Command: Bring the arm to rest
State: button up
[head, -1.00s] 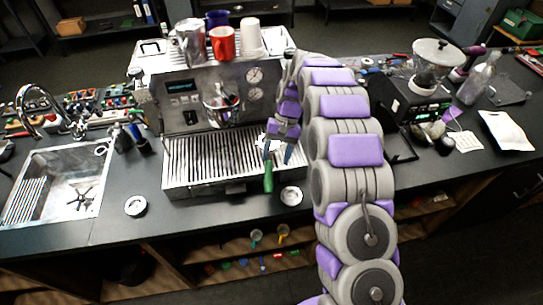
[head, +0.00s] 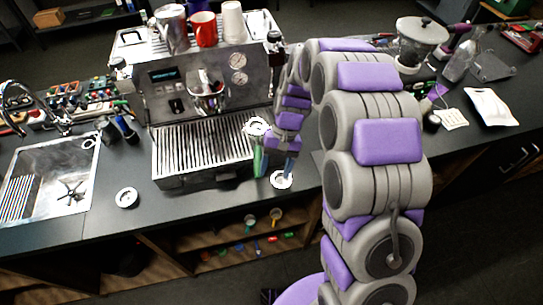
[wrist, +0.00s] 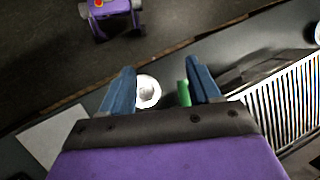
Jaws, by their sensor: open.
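My gripper (head: 277,168) hangs fingers-down at the front right corner of the espresso machine (head: 200,85). In the wrist view its two blue fingers (wrist: 161,88) are spread with nothing held between them. A green handle-like thing (head: 258,162) is just left of the fingers in the head view, and it also shows by one finger in the wrist view (wrist: 184,93). A white ring-shaped part (head: 282,180) lies on the counter below the gripper; it shows between the fingers in the wrist view (wrist: 148,92). My arm is bent and reaches over the counter.
The drip tray (head: 203,148) is left of the gripper, with a white round part (head: 257,126) at its right end. Cups, including a red mug (head: 204,29), stand on the machine. A grinder (head: 422,38) and a white pouch (head: 490,107) are at right. A sink (head: 48,180) is at left.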

jog(key=s+d+r+t+b, duration=0.1)
jog(key=s+d+r, duration=0.2)
jog(key=s, duration=0.6)
jog(key=s+d+r+t+h+b, duration=0.1)
jog(key=s+d+r+b, duration=0.1)
jog(key=s+d, duration=0.4)
jog(key=s+d+r+h+b, duration=0.1)
jog(key=s+d+r, duration=0.3)
jog(key=s, duration=0.8)
jog(key=shift+s+d+r+m+t+b, duration=0.2)
jog(key=shift+s+r+m+t+b, duration=0.1)
jog(key=shift+r+m+t+b, duration=0.1)
